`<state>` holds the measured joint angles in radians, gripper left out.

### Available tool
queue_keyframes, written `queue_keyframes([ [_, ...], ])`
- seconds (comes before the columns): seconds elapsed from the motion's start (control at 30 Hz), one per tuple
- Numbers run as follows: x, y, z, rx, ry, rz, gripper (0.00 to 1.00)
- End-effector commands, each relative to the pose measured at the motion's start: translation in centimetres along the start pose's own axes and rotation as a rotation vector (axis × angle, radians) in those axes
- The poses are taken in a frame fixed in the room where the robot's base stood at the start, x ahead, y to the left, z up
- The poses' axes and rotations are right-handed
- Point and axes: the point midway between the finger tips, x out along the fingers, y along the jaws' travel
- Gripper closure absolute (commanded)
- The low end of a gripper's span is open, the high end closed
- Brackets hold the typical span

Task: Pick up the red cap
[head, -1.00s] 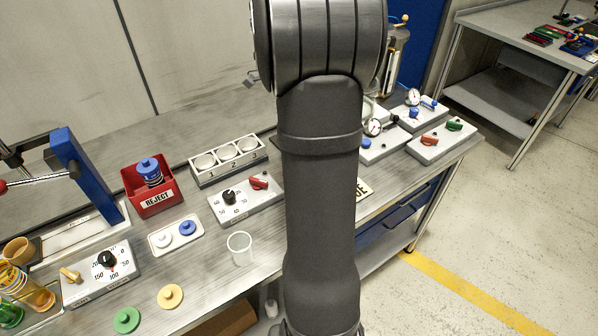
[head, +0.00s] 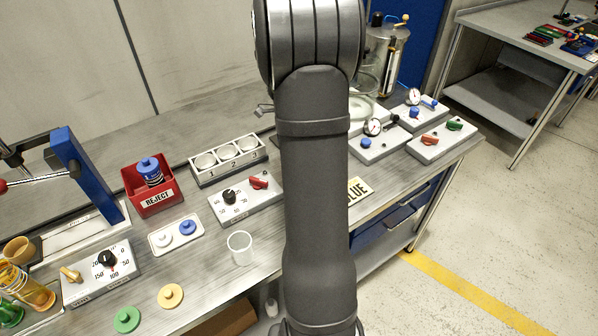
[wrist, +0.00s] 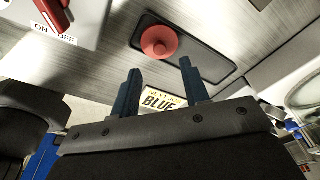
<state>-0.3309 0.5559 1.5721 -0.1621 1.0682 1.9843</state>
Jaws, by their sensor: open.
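The red cap (wrist: 159,41) shows in the wrist view, sitting on a dark oblong pad (wrist: 208,60) on the metal bench. My gripper (wrist: 158,82) is open, its two dark fingers apart and nothing between them. The cap lies beyond the fingertips, apart from them, a little above the gap in the picture. In the head view my arm hides the red cap and my gripper.
In the wrist view a "NEXT CAP BLUE" sign (wrist: 163,98) lies behind the fingers, and a control box with a red switch (wrist: 62,22) is at upper left. In the head view a clear cup (head: 240,247) and a caps tray (head: 176,235) stand left of my arm.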

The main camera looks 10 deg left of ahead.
Motion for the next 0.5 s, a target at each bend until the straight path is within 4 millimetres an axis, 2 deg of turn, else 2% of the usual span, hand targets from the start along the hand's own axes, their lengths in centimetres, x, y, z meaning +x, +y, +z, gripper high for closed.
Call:
queue_keyframes([
  [0.17,1.3,0.0,0.1,0.000,0.001,0.003,0.58],
  [0.4,4.8,-0.1,0.3,-0.001,0.000,0.002,0.58],
  [0.5,5.5,-0.1,0.3,-0.001,0.000,0.001,0.58],
])
